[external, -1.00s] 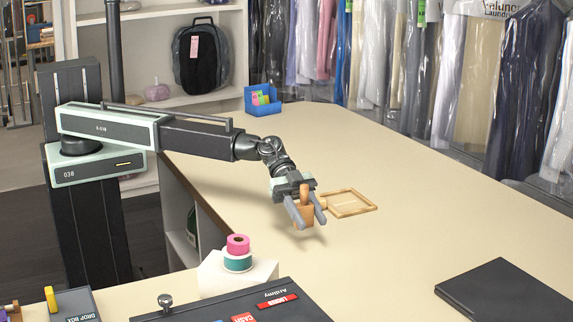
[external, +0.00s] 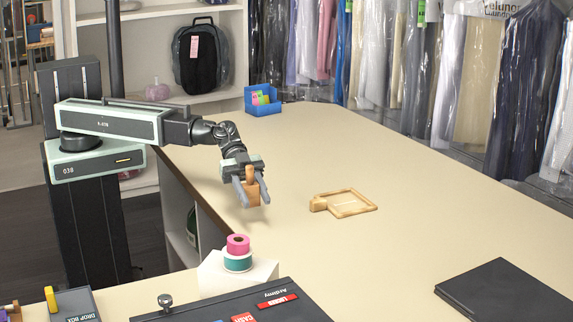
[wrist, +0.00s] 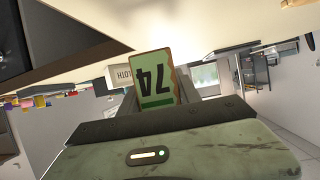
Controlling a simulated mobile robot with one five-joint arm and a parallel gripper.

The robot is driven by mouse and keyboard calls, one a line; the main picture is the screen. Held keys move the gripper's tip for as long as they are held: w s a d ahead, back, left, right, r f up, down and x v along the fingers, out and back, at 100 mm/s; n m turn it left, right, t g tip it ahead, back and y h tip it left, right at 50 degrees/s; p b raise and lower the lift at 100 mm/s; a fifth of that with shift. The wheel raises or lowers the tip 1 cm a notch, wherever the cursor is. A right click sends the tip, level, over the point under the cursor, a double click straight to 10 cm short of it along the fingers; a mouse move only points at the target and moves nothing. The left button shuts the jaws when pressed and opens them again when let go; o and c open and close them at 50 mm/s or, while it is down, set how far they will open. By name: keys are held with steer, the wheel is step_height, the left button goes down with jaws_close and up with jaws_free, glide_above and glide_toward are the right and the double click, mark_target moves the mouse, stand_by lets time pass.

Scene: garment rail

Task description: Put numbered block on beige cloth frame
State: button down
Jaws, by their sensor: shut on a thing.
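My gripper (external: 254,198) is shut on the numbered block (external: 253,188), an orange-brown wooden piece held between the two grey fingers above the counter. In the wrist view the block (wrist: 154,80) shows a green face with a dark 74, upside down, and a brown edge. The beige cloth frame (external: 361,211), a light wooden frame with a beige inside, lies flat on the counter to the right of my gripper and apart from it. A small wooden piece (external: 318,203) sits at the frame's left corner. Nothing shows inside the frame.
A blue box with colored tags (external: 262,101) stands at the back of the counter. Pink and teal rolls (external: 238,252) sit on a white stand in front. A black folder (external: 510,290) lies at the right. The counter between gripper and frame is clear.

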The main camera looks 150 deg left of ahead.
steer(key=shift+d, duration=0.4)
steer(key=shift+s+a+m+h, duration=0.25)
steer(key=shift+m+h, duration=0.15)
steer(key=s+a, duration=0.4)
steer(key=a, duration=0.1)
steer(key=s+a+n+y, duration=0.1)
steer(key=s+a, duration=0.3)
steer(key=a, duration=0.1)
steer(key=s+a+n+y, duration=0.1)
steer(key=s+a, duration=0.3)
steer(key=a, duration=0.2)
steer(key=shift+s+r, duration=0.1)
steer(key=shift+r, duration=0.25)
steer(key=b, duration=0.1)
glide_above(339, 204)
steer(key=shift+d+f, duration=0.15)
steer(key=shift+f, duration=0.6)
step_height(339, 204, down, 4)
steer(key=b, duration=0.4)
steer(key=shift+r, duration=0.25)
steer(key=shift+f, duration=0.25)
steer(key=c, duration=1.1)
jaws_free()
steer(key=shift+r, duration=0.1)
